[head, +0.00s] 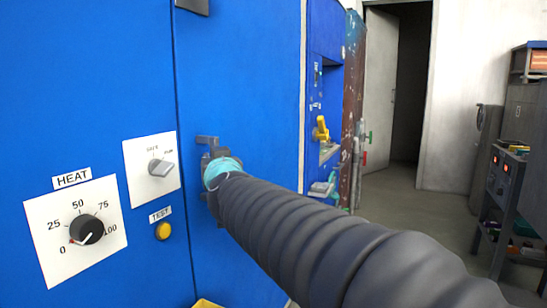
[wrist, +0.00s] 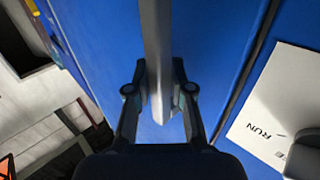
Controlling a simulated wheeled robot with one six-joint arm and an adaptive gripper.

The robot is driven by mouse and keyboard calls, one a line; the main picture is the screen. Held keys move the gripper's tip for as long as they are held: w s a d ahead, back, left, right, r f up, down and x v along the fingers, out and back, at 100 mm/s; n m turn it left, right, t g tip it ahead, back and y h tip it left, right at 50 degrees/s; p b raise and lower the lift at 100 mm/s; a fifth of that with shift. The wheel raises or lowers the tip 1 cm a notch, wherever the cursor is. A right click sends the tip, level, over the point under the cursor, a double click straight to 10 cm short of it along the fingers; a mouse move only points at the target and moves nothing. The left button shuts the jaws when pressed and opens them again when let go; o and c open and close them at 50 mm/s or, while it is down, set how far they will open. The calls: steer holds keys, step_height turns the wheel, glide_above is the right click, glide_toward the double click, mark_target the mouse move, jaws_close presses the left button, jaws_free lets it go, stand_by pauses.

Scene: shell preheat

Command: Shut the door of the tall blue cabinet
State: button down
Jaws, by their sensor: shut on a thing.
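The tall blue cabinet (head: 95,80) fills the left of the head view. Its blue door (head: 250,80) is right of a narrow dark vertical seam; the door looks nearly flush with the control panel, but I cannot tell if it is fully shut. A grey bar handle (wrist: 156,40) runs down the middle of the wrist view, in front of the blue door face. My gripper (wrist: 160,95) is shut on this handle, one finger on each side. In the head view my gripper (head: 212,165) is at the door near the seam, mostly hidden by my arm.
The control panel has a HEAT dial (head: 87,230), a switch plate (head: 133,175) and a yellow TEST button (head: 163,231). Another blue unit with a yellow handle (head: 321,128) stands beyond the door. Open floor (head: 425,205) and a grey equipment rack (head: 508,185) are at right.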

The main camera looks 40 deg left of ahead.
steer(key=shift+s+a+f, duration=0.2)
steer(key=shift+s+a, duration=0.05)
steer(key=shift+s, duration=0.1)
steer(key=c, duration=1.1)
jaws_free()
steer(key=shift+s+a, duration=0.2)
steer(key=shift+w+d+r, duration=0.1)
steer(key=shift+w+d, duration=0.05)
steer(key=shift+w, duration=0.1)
steer(key=shift+s+d+r, duration=0.1)
steer(key=shift+d, duration=0.15)
steer(key=v, duration=1.1)
steer(key=shift+s+d, duration=0.1)
steer(key=shift+d, duration=0.15)
steer(key=shift+f, duration=0.2)
